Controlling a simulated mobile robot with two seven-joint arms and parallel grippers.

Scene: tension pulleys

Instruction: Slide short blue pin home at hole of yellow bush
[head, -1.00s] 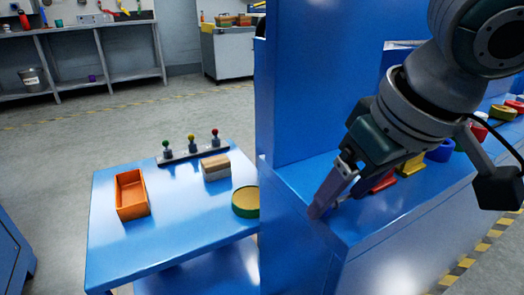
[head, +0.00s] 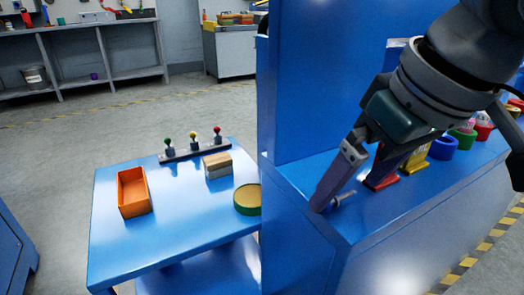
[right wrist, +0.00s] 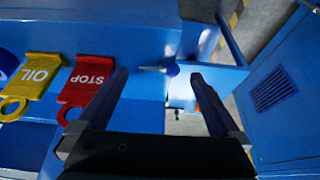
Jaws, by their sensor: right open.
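A small pin with a blue head and grey shank (right wrist: 170,69) lies on the blue ledge; it also shows in the head view (head: 343,198), just right of my right fingertips. My right gripper (head: 318,208) is open above the ledge's near-left corner. In the right wrist view its fingers (right wrist: 159,75) stand apart, with the pin in line with the gap between the tips. I cannot tell if they touch the ledge. I cannot make out a yellow bush with a hole in either view. My left gripper is out of view.
A red STOP tag (right wrist: 87,80) and a yellow OIL tag (right wrist: 38,75) are beside the gripper. A blue ring (head: 443,148) and other coloured parts stand farther along the ledge. A lower blue table carries an orange bin (head: 133,192), a wooden-topped block (head: 217,165) and three knobbed pegs.

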